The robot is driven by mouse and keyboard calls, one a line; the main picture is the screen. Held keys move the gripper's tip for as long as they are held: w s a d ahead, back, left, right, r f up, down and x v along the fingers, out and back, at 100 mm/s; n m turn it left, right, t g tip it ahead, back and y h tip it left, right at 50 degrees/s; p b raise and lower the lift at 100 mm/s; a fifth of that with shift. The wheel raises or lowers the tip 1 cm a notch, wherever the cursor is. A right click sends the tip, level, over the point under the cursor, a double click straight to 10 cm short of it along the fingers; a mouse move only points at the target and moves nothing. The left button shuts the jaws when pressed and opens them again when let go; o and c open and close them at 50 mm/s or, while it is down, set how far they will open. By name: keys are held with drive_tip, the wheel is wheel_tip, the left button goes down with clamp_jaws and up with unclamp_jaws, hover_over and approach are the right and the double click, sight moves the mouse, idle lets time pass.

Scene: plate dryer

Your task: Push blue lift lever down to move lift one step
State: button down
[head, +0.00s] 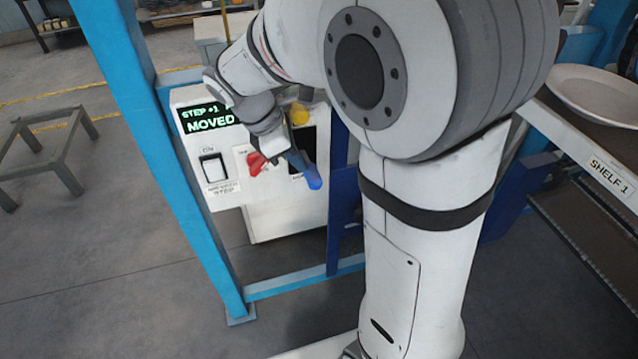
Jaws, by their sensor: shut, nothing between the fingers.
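The control box (222,190) stands behind the blue frame post, left of my arm. Its display (208,118) reads "STEP +1 MOVED" in green. The blue lift lever (308,172) is on the right part of the box and points down to the right. A red lever (256,162) is to its left, and a yellow knob (299,113) is above. My gripper (285,160) is shut and empty, at or just above the blue lever. I cannot tell whether it touches the lever. My wrist hides part of the panel.
A white rocker switch (213,169) is on the box's left side. A blue post (160,150) rises in front of the box. A shelf marked "SHELF 1" (612,176) with a white plate (598,95) is at right. A low grey frame (45,155) stands at far left on open floor.

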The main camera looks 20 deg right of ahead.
sight(308, 175)
drive_tip(key=shift+b+x, duration=0.9)
drive_tip(key=shift+x, duration=0.6)
